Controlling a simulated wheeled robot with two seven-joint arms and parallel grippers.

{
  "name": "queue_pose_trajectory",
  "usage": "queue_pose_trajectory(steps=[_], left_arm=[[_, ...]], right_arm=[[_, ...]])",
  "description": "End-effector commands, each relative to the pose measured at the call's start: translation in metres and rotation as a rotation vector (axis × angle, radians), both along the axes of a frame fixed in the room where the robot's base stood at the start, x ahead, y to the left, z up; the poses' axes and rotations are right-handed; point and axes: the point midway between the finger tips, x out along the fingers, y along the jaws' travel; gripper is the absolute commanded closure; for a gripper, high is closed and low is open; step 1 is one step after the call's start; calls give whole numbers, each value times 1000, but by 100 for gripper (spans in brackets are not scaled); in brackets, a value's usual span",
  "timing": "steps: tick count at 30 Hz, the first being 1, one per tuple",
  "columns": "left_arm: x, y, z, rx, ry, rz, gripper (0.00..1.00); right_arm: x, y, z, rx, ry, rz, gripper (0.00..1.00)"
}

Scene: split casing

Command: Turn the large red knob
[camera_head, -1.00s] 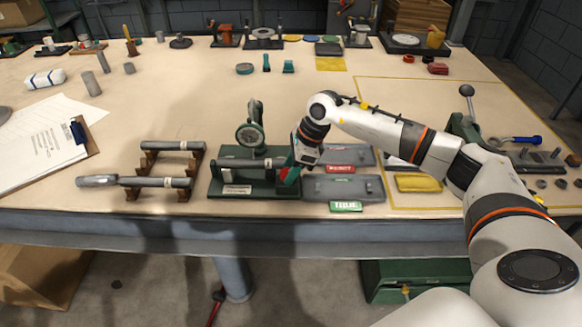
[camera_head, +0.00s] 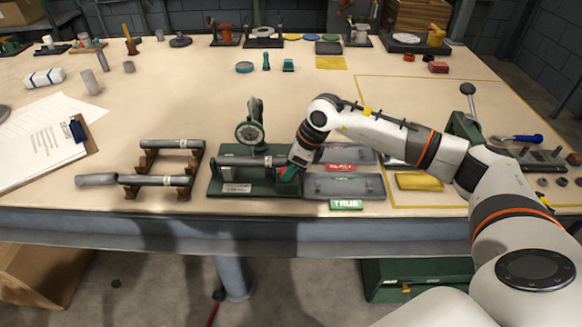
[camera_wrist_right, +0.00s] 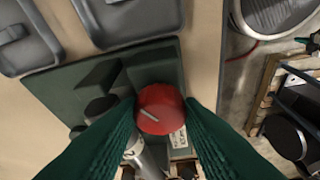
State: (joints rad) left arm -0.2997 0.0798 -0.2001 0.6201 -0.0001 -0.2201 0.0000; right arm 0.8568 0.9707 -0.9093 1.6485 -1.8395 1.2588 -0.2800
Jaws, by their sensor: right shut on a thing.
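The large red knob (camera_wrist_right: 160,108) is round with a pale line across its face. In the right wrist view it sits between the two green fingers of my right gripper (camera_wrist_right: 162,112), which is shut on it. In the head view the right gripper (camera_head: 289,172) is at the right end of the green fixture (camera_head: 214,188), and the knob is mostly hidden. The fixture carries a grey shaft (camera_head: 240,161) lying level and a round dial gauge (camera_head: 249,134) standing behind it. My left gripper is not in view.
Grey trays lie right of the fixture, one with a green TRUE label (camera_head: 346,204), one with a red label (camera_head: 341,168). Racks with grey shafts (camera_head: 160,181) stand to the left. A clipboard (camera_head: 78,150) lies at far left. The table's middle is clear.

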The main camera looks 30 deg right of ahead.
Motion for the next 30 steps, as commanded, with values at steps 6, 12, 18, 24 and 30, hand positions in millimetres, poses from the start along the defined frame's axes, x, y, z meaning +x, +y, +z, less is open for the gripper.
queue_pose_trajectory(steps=[6, 12, 18, 24, 30], left_arm=[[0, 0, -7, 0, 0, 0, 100], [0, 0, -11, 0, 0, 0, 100], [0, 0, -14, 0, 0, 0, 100], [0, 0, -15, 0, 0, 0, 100], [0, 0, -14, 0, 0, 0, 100]], right_arm=[[-1, 1, -1, -1, -3, -166, 89], [-1, 2, -1, -1, -3, -286, 89], [-2, 2, 0, -1, -2, -358, 89], [-2, 2, 0, 0, -1, -387, 89], [-2, 2, 1, 0, -1, -390, 89]])
